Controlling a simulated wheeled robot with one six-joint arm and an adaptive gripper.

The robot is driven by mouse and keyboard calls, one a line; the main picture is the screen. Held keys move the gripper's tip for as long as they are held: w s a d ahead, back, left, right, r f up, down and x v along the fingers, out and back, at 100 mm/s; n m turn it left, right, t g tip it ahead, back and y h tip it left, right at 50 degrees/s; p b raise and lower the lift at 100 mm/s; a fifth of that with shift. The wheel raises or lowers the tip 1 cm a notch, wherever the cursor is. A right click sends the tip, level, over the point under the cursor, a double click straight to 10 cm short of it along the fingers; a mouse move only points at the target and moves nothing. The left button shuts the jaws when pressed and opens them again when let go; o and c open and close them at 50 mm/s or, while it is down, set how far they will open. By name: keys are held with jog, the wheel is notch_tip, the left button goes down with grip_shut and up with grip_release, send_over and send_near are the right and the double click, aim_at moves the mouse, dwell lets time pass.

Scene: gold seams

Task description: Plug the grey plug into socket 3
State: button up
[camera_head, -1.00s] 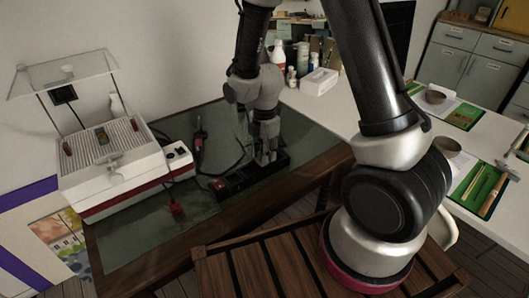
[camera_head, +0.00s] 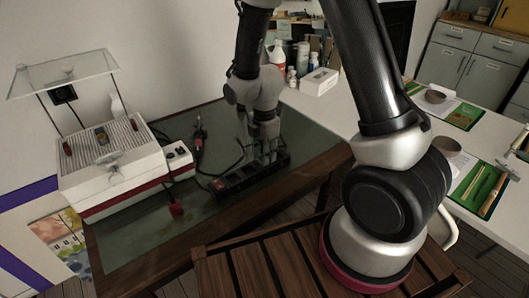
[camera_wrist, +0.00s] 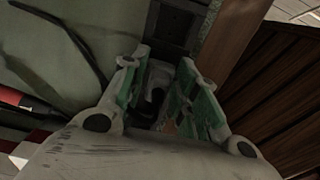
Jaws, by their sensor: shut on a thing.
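The black power strip (camera_head: 232,184) lies on the dark green table top, with a row of sockets and a red switch at its left end. My gripper (camera_head: 265,154) is over the right part of the strip, pointing down. In the wrist view its green-padded fingers (camera_wrist: 162,78) are closed around a dark grey piece, which looks like the grey plug (camera_wrist: 156,96). The power strip (camera_wrist: 177,25) runs away beyond the fingertips there. The plug's prongs and the socket below it are hidden, so I cannot tell whether they touch.
A red plug (camera_head: 176,209) lies near the table's front edge, left of the strip. A red and black tool (camera_head: 198,138) stands behind the strip. A white machine (camera_head: 112,155) with a glass top is at left. Bottles (camera_head: 276,54) stand at the back.

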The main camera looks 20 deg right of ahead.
jog(key=shift+f, duration=0.45)
jog(key=o, duration=1.1)
notch_tip(320, 180, up, 12)
